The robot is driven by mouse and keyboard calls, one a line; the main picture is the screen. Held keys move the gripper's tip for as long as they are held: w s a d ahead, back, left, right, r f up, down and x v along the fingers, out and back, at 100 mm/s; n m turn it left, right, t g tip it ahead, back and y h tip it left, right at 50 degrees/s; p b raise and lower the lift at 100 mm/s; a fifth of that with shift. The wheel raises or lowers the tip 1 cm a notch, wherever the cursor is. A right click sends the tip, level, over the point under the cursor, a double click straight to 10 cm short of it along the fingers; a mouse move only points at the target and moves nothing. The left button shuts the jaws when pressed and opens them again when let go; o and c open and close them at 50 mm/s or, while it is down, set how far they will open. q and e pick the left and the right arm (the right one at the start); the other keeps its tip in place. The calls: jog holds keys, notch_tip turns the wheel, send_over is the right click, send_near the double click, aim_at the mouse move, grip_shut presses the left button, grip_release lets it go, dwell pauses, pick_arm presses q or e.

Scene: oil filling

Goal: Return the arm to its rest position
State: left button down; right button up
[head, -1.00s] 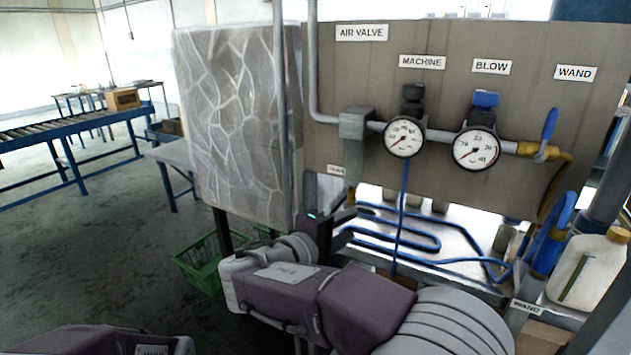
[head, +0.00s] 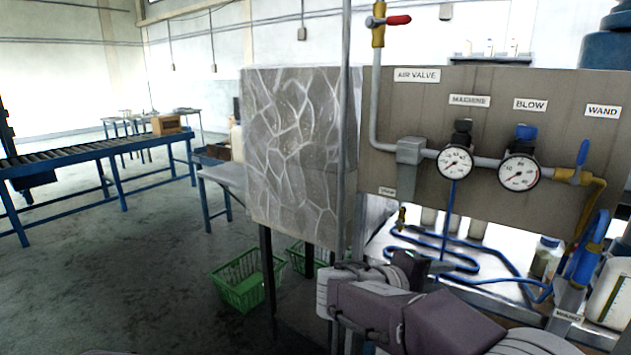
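My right gripper (head: 424,262) is at the lower middle of the head view, in front of the metal table below the gauge panel. Its dark body faces away from me, and its fingers are too small and hidden to tell open from shut. I see nothing clearly held in it. My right arm comes in from the bottom right. My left gripper is not in view; only a thin dark sliver shows at the bottom left edge.
The grey panel (head: 480,205) carries two gauges, valves and labels. A blue hose (head: 445,225) lies on the table behind my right gripper. A stone-patterned box (head: 290,150) stands left of it. Green baskets (head: 240,292) sit on the floor. The floor at left is open.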

jog(key=s+d+f+m+g+y, duration=0.1)
jog(key=s+d+f+g+y, duration=0.2)
jog(key=s+f, duration=0.4)
jog(key=s+d+f+m+g+y, duration=0.25)
jog(key=s+f+g, duration=0.2)
jog(key=f, duration=0.55)
jog(key=s+a+f+m+y, duration=0.3)
jog(key=s+a+f+y, duration=0.45)
jog(key=a+f, duration=0.3)
notch_tip(320, 180, up, 20)
jog(key=w+a+t+p, duration=0.1)
jog(key=w+t+p, duration=0.1)
jog(key=p, duration=1.8)
